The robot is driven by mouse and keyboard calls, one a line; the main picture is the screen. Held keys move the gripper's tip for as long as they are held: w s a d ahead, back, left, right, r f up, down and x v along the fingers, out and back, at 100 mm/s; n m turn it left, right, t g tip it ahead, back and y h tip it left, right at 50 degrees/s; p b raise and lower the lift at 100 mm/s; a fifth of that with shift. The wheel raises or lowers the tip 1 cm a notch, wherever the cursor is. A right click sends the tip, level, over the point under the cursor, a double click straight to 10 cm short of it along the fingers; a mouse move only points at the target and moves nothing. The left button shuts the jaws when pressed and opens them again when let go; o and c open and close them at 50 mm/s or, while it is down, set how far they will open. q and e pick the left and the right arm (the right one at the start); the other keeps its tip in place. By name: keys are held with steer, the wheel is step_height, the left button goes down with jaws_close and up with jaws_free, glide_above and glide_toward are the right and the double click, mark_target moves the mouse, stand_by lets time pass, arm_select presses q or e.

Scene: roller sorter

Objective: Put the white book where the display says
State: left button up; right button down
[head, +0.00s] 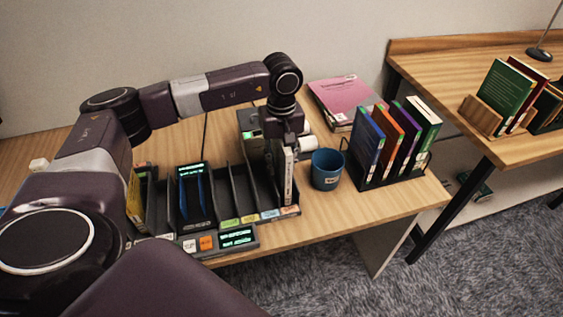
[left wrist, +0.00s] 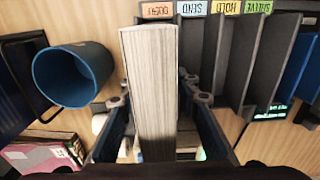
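My left gripper (head: 287,140) is shut on a white book (head: 288,178) and holds it upright at the right end of the dark slotted sorter (head: 222,196). In the left wrist view the book's pale page block (left wrist: 150,85) stands between the two fingers (left wrist: 160,125), near the sorter's orange label (left wrist: 158,9). I cannot tell whether the book's lower edge is inside the end slot. Blue, yellow and green labels mark the neighbouring slots; upside down, they read SEND, HOLD and SHELVE. A small display (head: 238,238) shows green text, too small to read. My right gripper is not in view.
A blue cup (head: 327,169) stands close right of the sorter. Beyond it are a black rack (head: 384,180) of coloured books and a pink book (head: 339,97) lying flat. A second desk (head: 470,75) with books stands at the right.

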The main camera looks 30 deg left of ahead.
arm_select(q)
steer(key=shift+r, duration=6)
